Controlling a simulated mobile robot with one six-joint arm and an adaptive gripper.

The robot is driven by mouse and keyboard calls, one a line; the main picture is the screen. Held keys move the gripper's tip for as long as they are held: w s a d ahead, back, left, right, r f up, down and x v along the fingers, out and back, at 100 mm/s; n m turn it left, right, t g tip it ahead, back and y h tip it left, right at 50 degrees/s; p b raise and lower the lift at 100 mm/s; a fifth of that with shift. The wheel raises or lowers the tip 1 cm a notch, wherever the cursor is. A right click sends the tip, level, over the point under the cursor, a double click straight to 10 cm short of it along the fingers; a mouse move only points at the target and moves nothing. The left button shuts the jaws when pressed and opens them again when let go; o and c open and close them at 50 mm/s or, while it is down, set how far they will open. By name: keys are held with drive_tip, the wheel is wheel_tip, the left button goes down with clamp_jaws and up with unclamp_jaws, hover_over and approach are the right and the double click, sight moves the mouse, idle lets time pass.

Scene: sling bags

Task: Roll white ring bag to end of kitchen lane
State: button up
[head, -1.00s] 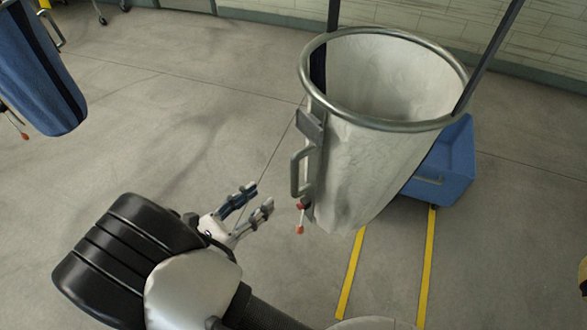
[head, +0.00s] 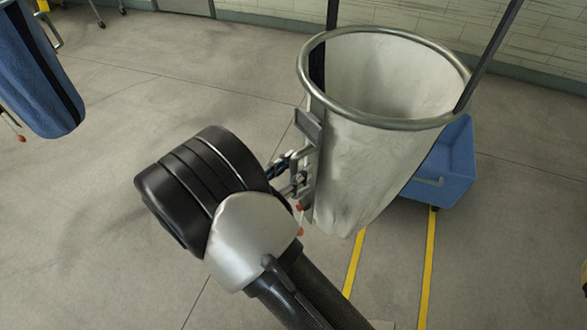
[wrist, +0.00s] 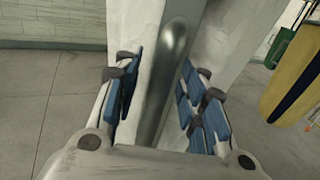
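The white ring bag (head: 365,165) hangs from a metal ring at the middle right of the head view, between dark hanger bars. A metal handle (wrist: 172,75) is on its left side; in the wrist view it stands upright between my fingers. My gripper (head: 293,172) is at this handle, its fingertips partly hidden by my wrist in the head view. In the wrist view the blue-padded fingers are apart, one on each side of the handle, with gaps showing. A red knob (head: 299,232) hangs below the handle.
Two yellow floor lines (head: 427,265) run below the bag. A blue wheeled bin (head: 448,165) stands behind it to the right. A blue bag (head: 38,80) hangs at the far left. The grey floor between is clear.

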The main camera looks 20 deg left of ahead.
drive_tip(key=shift+c, duration=0.4)
clamp_jaws()
